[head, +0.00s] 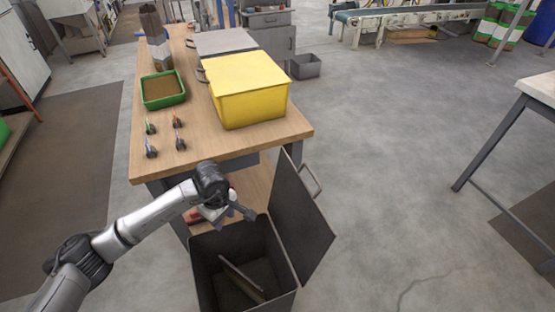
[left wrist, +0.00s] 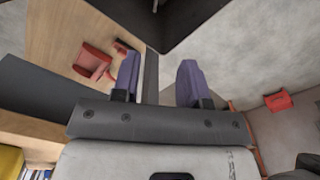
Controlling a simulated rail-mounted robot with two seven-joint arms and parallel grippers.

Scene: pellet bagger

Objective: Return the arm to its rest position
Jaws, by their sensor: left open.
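My left arm comes in from the left in the head view. Its gripper (head: 238,210) hangs over the rear part of the open dark bin, in front of the wooden workbench. In the left wrist view the two purple-grey fingers of the left gripper (left wrist: 158,82) stand wide apart with nothing between them. My right gripper does not show in either view.
The dark bin (head: 208,277) has its lid (head: 301,215) swung up on the right, and a flat panel (head: 241,279) leans inside. On the workbench (head: 220,143) stand a yellow box (head: 247,92), a green tray (head: 162,101) and several small tools. Right of the bin is bare floor.

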